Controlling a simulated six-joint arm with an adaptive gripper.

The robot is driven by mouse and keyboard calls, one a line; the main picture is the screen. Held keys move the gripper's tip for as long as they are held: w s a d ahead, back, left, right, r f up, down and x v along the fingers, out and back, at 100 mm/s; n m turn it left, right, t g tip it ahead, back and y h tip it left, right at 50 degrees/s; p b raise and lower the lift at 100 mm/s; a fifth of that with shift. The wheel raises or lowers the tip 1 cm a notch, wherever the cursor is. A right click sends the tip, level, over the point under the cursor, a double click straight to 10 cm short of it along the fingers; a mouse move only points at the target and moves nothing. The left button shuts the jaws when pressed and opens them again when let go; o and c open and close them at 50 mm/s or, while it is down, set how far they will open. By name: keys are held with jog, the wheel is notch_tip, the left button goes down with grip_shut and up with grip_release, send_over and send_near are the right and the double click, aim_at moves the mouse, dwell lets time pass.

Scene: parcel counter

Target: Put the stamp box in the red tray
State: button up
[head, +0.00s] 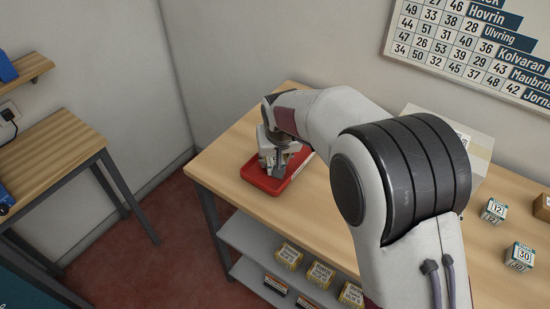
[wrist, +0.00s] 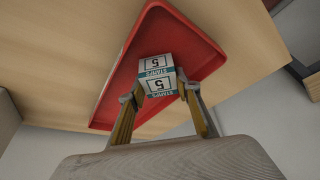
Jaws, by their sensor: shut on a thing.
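The stamp box (wrist: 158,76) is a small white and teal box marked "5" and "STAMPS" in the wrist view. My gripper (wrist: 160,100) is shut on it, with one finger at each side. The red tray (wrist: 203,48) lies behind the box in the wrist view. In the head view my gripper (head: 277,163) is over the red tray (head: 262,182) at the left end of the counter. The box is mostly hidden there by my gripper. I cannot tell whether the box touches the tray floor.
Other small boxes, one marked "12" (head: 493,211) and one marked "30" (head: 518,256), stand on the counter (head: 228,160) at the right. A larger white box (head: 478,150) stands behind my arm. Several boxes (head: 289,255) sit on a lower shelf (head: 243,240).

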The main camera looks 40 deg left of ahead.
jog(key=shift+f, duration=0.15)
jog(key=o, duration=1.1)
jog(key=shift+v, duration=1.1)
jog(key=v, duration=1)
jog(key=shift+w+d, duration=0.1)
